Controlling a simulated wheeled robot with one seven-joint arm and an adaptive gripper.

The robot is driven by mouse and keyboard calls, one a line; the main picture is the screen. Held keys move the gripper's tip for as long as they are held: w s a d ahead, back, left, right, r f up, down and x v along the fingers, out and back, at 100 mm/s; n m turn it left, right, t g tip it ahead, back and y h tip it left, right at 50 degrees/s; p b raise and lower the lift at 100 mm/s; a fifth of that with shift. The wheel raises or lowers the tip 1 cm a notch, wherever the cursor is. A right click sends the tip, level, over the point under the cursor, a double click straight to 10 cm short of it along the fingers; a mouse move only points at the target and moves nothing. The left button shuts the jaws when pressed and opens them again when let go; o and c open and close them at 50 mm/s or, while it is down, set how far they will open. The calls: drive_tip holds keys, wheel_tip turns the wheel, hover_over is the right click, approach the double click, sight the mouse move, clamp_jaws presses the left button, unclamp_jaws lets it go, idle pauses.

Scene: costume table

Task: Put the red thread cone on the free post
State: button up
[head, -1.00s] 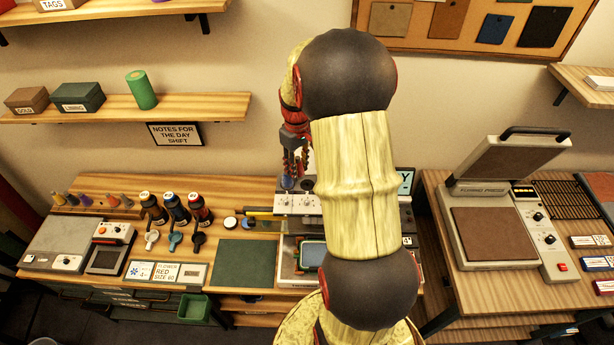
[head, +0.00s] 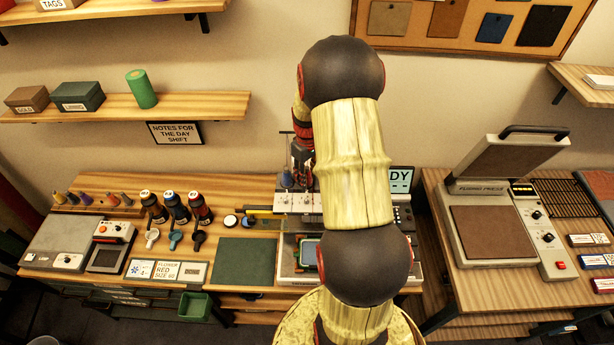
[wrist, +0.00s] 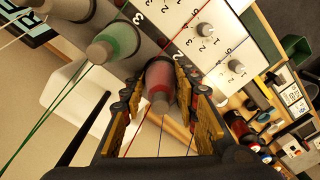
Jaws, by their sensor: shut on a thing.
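The red thread cone (wrist: 160,82) is between the yellow-padded fingers of my gripper (wrist: 157,105) in the wrist view, which are shut on it. A green thread cone (wrist: 115,42) and a grey one (wrist: 70,8) stand in a row beside it, close to the numbered white panel (wrist: 205,35). In the head view my gripper (head: 302,168) is over the back of the embroidery machine (head: 297,203), partly hidden by my arm. A blue thread cone (head: 287,180) shows to its left. The free post is not clearly visible, and I cannot tell whether the red cone's base touches one.
Threads run close past my fingers in the wrist view. Dark bottles (head: 175,207) stand left of the machine, beside a green mat (head: 245,261). The fusing press (head: 495,220) is on the right table. My arm hides much of the machine.

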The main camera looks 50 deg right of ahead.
drive_tip(key=shift+f, duration=0.2)
drive_tip(key=o, duration=1.1)
drive_tip(key=shift+c, duration=0.2)
drive_tip(key=shift+o, duration=0.3)
drive_tip(key=shift+r, duration=0.1)
